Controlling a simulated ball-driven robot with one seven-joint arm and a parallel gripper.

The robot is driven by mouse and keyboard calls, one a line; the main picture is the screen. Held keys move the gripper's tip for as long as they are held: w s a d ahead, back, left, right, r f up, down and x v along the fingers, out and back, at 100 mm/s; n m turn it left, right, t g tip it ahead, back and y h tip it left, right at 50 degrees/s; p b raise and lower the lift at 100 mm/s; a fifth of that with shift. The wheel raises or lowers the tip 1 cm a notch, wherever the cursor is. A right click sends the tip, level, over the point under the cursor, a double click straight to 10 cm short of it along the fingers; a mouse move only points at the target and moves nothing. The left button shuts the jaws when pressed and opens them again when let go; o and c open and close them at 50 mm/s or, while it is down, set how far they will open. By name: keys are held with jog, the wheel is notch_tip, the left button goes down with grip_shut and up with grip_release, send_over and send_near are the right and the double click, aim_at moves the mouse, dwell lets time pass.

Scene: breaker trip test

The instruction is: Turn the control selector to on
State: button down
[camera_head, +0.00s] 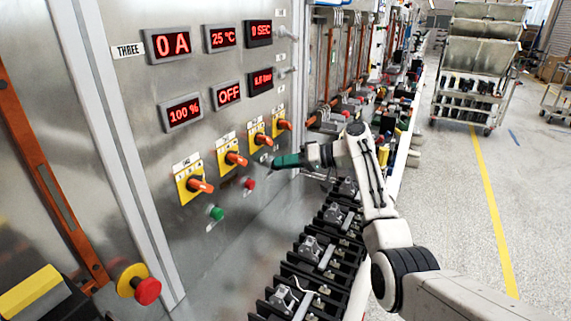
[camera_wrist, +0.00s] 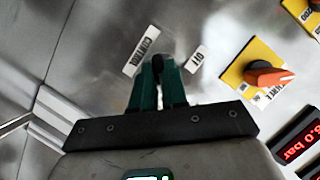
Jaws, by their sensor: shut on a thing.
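The control selector (camera_wrist: 157,64) shows in the wrist view as a small black knob on the steel panel, between a "CONTROL" label (camera_wrist: 145,50) and an "ON" label (camera_wrist: 197,60). My gripper (camera_wrist: 158,75) has green fingers closed around the knob, which hide most of it, so its exact angle cannot be told. In the head view my gripper (camera_head: 276,161) reaches left to the panel, below the rightmost orange-handled switches. The selector itself is hidden there by the fingers.
Yellow-plated orange rotary switches (camera_head: 235,158) run along the panel, one (camera_wrist: 268,76) close beside my gripper. A red button (camera_head: 250,184) and green button (camera_head: 216,213) sit lower left. The display reads "OFF" (camera_head: 229,92). Black breaker gear (camera_head: 312,253) stands below my arm.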

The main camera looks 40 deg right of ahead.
jog(key=shift+f, duration=0.1)
jog(key=c, duration=1.2)
grip_release()
jog(key=shift+o, duration=0.2)
jog(key=b+v, duration=0.2)
jog(key=v, duration=0.8)
jog(key=shift+s+d, duration=0.3)
